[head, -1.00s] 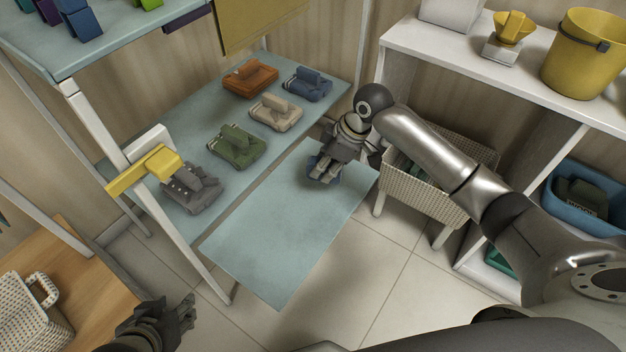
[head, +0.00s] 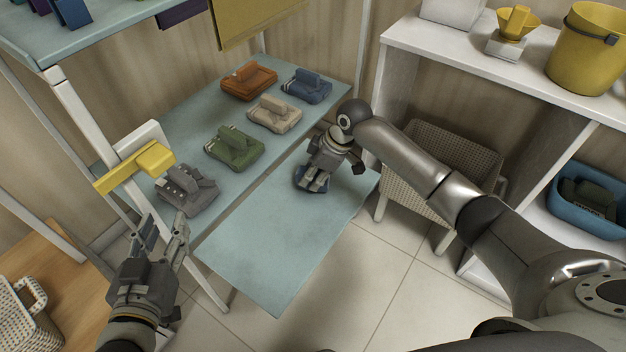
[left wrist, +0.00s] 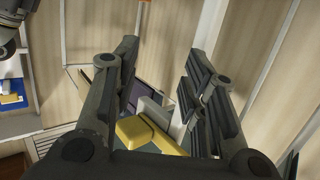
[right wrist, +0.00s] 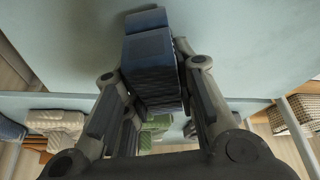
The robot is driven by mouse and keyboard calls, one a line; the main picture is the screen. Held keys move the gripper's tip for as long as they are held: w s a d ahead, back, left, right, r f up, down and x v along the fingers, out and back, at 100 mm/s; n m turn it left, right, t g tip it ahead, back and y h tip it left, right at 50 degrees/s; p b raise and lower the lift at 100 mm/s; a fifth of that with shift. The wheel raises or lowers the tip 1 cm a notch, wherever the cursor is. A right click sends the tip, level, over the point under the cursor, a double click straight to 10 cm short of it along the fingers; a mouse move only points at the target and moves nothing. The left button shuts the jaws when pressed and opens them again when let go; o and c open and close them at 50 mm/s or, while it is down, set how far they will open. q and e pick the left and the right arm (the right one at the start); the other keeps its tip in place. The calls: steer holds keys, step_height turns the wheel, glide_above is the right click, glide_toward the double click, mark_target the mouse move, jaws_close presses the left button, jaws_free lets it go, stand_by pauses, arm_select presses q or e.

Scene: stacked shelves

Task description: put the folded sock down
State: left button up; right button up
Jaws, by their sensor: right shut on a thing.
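My right gripper (head: 316,180) is shut on a blue folded sock (head: 304,183), low over the right end of the pale blue lower panel (head: 270,260). In the right wrist view the sock (right wrist: 152,62) sits between the fingers of my right gripper (right wrist: 158,85), with the blue surface close behind it. I cannot tell whether the sock touches the panel. My left gripper (head: 160,240) is open and empty, in front of the shelf post at the left. In the left wrist view its two fingers (left wrist: 160,75) stand wide apart.
Folded bundles lie on the shelf: orange (head: 248,82), blue (head: 306,86), beige (head: 274,113), green (head: 235,148) and grey (head: 186,190). A yellow handle (head: 135,165) juts from the post near my left gripper. A woven basket (head: 445,150) stands right of the panel.

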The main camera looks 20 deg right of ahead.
arm_select(q)
steer(key=shift+w+d+r+t, duration=0.15)
steer(key=shift+r+t, duration=0.25)
steer(key=shift+r, duration=0.3)
steer(key=shift+w+d+r+t, duration=0.15)
steer(key=shift+r+t, duration=0.25)
steer(key=shift+r, duration=0.3)
arm_select(e)
steer(key=shift+f, duration=0.6)
arm_select(q)
steer(key=shift+f, duration=0.1)
arm_select(e)
steer(key=o, duration=0.9)
steer(key=shift+f, duration=0.1)
steer(key=shift+o, duration=0.2)
